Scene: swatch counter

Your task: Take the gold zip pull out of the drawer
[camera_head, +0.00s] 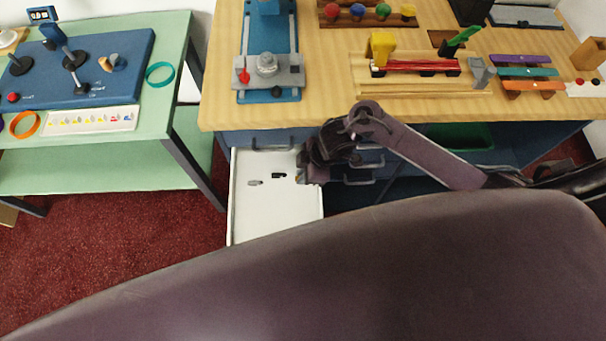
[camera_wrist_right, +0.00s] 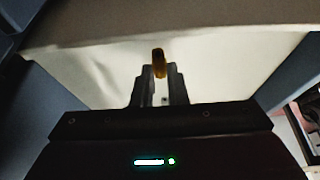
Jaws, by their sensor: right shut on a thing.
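My right gripper (camera_head: 302,174) is over the right side of the open white drawer (camera_head: 272,218). In the right wrist view its fingers (camera_wrist_right: 158,88) are shut on the gold zip pull (camera_wrist_right: 158,60), which sticks out past the fingertips against the pale drawer. In the head view the gripper mostly hides the gold pull. I cannot tell whether the pull touches the drawer. A grey zip pull (camera_head: 255,183) and a black zip pull (camera_head: 279,176) lie in the drawer, left of the gripper. My left gripper is not in view.
The wooden counter (camera_head: 330,112) overhangs the back of the drawer. Other closed drawer handles (camera_head: 360,180) are right of it, behind my right arm. A green table (camera_head: 160,110) with a blue board stands at the left. Red carpet (camera_head: 120,250) is clear between.

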